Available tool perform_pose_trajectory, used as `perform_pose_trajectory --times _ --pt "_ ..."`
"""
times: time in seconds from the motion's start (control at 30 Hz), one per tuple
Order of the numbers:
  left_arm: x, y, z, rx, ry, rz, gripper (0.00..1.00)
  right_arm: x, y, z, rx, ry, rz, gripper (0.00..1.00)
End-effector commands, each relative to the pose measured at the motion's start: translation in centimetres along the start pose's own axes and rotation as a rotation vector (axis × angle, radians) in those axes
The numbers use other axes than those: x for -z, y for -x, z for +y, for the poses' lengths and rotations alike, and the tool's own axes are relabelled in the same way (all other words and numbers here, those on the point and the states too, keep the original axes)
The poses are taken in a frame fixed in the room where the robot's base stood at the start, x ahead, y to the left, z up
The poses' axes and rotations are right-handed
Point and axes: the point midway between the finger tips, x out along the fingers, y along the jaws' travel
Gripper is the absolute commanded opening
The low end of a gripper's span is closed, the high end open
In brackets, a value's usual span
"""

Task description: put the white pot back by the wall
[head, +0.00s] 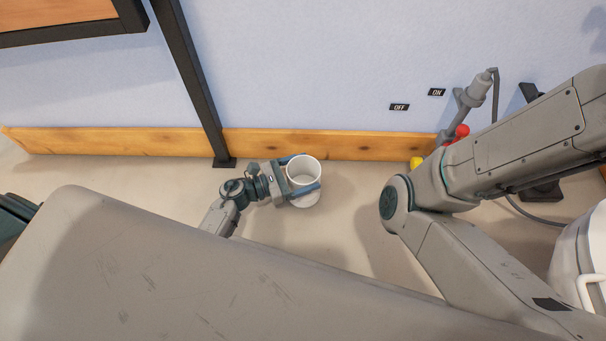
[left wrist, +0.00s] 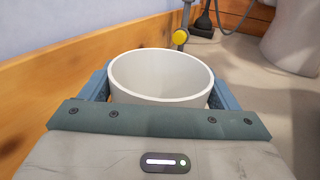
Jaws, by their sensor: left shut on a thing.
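The white pot (head: 303,170) is upright and open-topped, close to the wooden baseboard at the foot of the wall. My left gripper (head: 304,176) is shut on the pot, with one blue finger on each side of it. In the left wrist view the pot (left wrist: 160,78) sits between the fingers, and its inside looks empty. I cannot tell whether its base touches the floor. My right arm reaches across the right of the head view, but its gripper is out of the picture.
The wooden baseboard (head: 300,143) runs along the wall. A black post (head: 190,75) stands left of the pot. A lever with a red part (head: 462,130) and a yellow knob (head: 416,162) are to the right. A white container (head: 582,255) stands far right. Bare floor surrounds the pot.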

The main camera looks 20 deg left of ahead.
Motion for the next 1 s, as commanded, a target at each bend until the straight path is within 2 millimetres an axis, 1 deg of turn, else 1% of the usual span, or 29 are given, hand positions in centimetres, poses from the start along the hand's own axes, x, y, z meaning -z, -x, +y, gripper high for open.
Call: perform_pose_trajectory --times 0.23,0.4,0.43,0.5,0.7,0.8,0.87,0.97,1.0 --pt "-0.2 -0.1 0.1 0.000 -0.002 -0.005 0.12 0.0 -0.1 0.0 0.000 0.000 0.000 1.00" --pt "0.2 -0.1 0.1 0.000 -0.002 -0.005 0.12 0.2 0.3 0.1 0.000 -0.001 0.002 1.00" --pt "0.3 0.0 0.0 0.000 -0.001 -0.001 0.88 0.2 0.2 0.1 0.000 -0.001 0.002 1.00" --pt "0.2 0.0 0.0 0.000 0.000 -0.001 1.00 0.2 0.2 0.1 0.000 -0.001 0.002 1.00" --pt "0.2 0.0 0.0 0.000 -0.001 -0.001 1.00 0.1 0.2 0.1 0.000 -0.001 0.002 1.00" --pt "-0.2 0.0 0.0 0.000 -0.001 -0.001 1.00 -0.1 -0.2 -0.1 0.000 -0.001 0.002 1.00" --pt "-0.1 0.7 0.0 0.000 0.000 0.002 1.00 -0.1 -0.3 -0.1 0.001 -0.001 0.003 1.00" --pt "-0.2 2.5 0.0 0.000 0.001 0.004 1.00 -0.4 -0.8 -0.3 0.001 0.000 0.003 1.00" --pt "-0.2 3.4 0.0 0.000 -0.001 0.005 1.00 -0.5 -1.1 -0.3 0.001 0.000 0.003 1.00"
